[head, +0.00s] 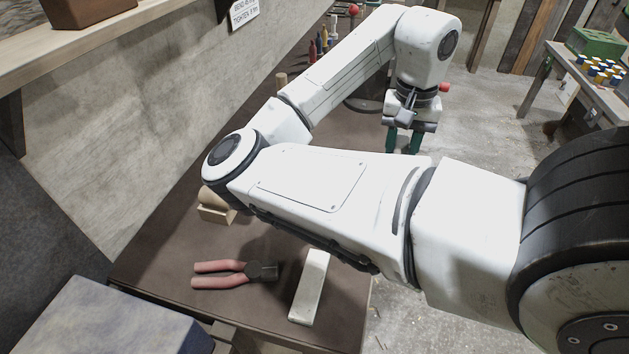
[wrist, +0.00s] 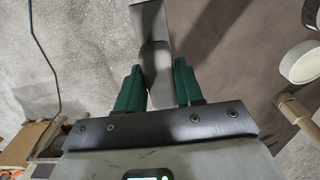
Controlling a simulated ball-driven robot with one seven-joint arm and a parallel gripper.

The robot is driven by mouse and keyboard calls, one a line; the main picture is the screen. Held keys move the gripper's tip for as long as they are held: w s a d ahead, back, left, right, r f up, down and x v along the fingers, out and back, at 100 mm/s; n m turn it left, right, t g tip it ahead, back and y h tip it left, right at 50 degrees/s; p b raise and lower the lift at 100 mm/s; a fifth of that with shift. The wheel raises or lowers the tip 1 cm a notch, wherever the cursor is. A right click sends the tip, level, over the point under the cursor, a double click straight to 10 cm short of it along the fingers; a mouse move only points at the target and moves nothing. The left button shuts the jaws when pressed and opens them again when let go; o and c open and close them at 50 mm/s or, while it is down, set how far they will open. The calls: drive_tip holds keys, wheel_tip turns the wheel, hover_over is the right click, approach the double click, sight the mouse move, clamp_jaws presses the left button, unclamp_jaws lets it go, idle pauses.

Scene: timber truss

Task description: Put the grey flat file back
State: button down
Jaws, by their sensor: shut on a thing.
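My gripper (wrist: 158,88) has green fingers and is shut on a smooth grey flat piece (wrist: 153,30), which looks like the grey flat file. In the head view my gripper (head: 403,139) points down beyond the bench's right side. The held piece cannot be made out there. My arm crosses the middle of the head view and hides part of the bench.
The brown bench (head: 150,255) bears red-handled pliers (head: 235,273), a pale block (head: 310,287) and a wooden piece (head: 214,210). Several coloured-handled tools (head: 318,46) stand at its far end. A side table (head: 575,75) with a green box (head: 597,42) is at right.

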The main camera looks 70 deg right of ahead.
drive_tip(key=w+f, duration=0.2)
drive_tip(key=w, duration=0.2)
drive_tip(key=w+f, duration=0.3)
drive_tip(key=w, duration=0.1)
drive_tip(key=w+d+f, duration=0.1)
drive_tip(key=w+f, duration=0.2)
drive_tip(key=w, duration=0.2)
drive_tip(key=shift+f, duration=0.15)
drive_tip(key=shift+w+f, duration=0.3)
drive_tip(key=shift+f, duration=0.15)
drive_tip(key=f, duration=0.3)
drive_tip(key=shift+w+p, duration=0.3)
drive_tip(key=shift+f, duration=0.4)
drive_tip(key=c, duration=0.7)
unclamp_jaws()
drive_tip(key=shift+f, duration=0.1)
